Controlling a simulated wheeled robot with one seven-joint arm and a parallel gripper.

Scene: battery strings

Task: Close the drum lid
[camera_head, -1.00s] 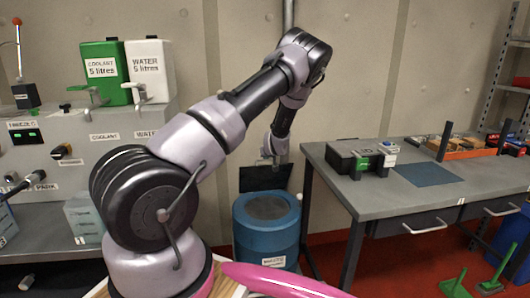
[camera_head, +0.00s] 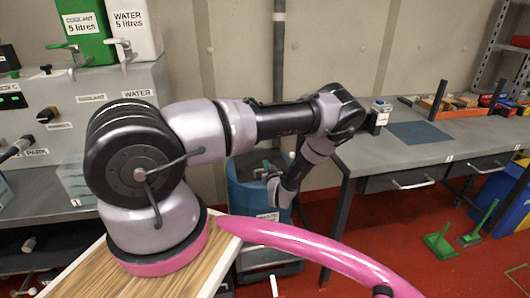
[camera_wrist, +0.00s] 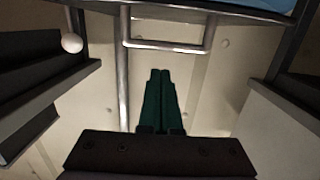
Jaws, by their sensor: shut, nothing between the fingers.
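My gripper (camera_head: 266,170) is at the drum's top in the picture; contact cannot be told. In the wrist view my gripper's dark green fingers (camera_wrist: 160,75) are together and empty, pointing at the wall. A metal bar handle (camera_wrist: 165,46) on a dark edge lies beyond the fingertips; I cannot tell whether it belongs to the lid.
A grey workbench (camera_head: 375,160) with drawers stands right of the drum. A dispenser counter with a green coolant container (camera_head: 85,30) and a white water container (camera_head: 135,30) is at left. A pipe (camera_head: 279,60) runs up the wall.

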